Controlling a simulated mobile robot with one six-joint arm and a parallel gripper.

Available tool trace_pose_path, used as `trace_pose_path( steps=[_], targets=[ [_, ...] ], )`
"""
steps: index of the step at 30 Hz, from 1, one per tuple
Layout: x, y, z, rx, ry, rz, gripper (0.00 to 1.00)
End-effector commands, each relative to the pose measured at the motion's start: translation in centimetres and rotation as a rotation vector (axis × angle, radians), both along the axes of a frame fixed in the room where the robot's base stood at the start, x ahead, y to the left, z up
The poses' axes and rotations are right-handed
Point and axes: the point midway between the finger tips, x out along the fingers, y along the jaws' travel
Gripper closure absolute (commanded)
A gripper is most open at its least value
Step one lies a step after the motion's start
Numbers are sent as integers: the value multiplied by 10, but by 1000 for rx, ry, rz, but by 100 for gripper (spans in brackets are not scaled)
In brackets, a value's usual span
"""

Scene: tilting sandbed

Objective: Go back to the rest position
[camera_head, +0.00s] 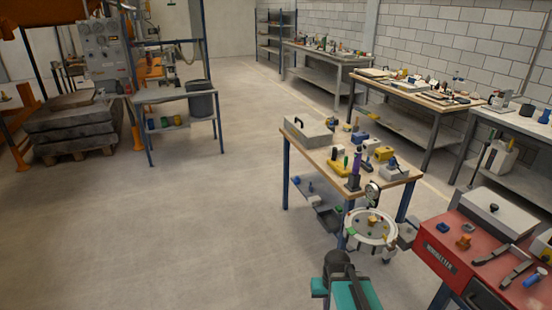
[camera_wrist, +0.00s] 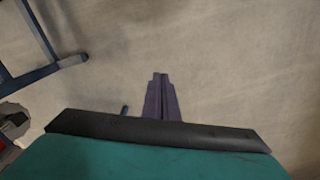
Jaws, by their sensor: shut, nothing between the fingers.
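My gripper (camera_wrist: 160,78) shows in the wrist view as two dark purplish fingers pressed together, with no object between them. It points out over bare concrete floor (camera_wrist: 230,70). A black bar and a teal part of my own arm fill the bottom of that view. In the head view, a teal and black part of my arm shows at the bottom edge, right of the middle. I cannot make out the fingertips there.
A wooden-topped workbench (camera_head: 318,154) with tools stands in front of my arm, beside a round white tray (camera_head: 352,233). A red cabinet (camera_head: 437,252) is at the lower right. Pallet slabs (camera_head: 72,124) lie far left. Open floor (camera_head: 200,220) spreads left of the bench.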

Motion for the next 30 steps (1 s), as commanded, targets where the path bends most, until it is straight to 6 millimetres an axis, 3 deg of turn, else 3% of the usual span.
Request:
trace_pose_path(
  steps=[2, 14, 30],
  targets=[
    [-7, 8, -8, -1, 13, 7, 100],
    [-58, 6, -86, -1, 130, 7, 100],
    [-183, 5, -223, 1, 373, 12, 100]
  ],
)
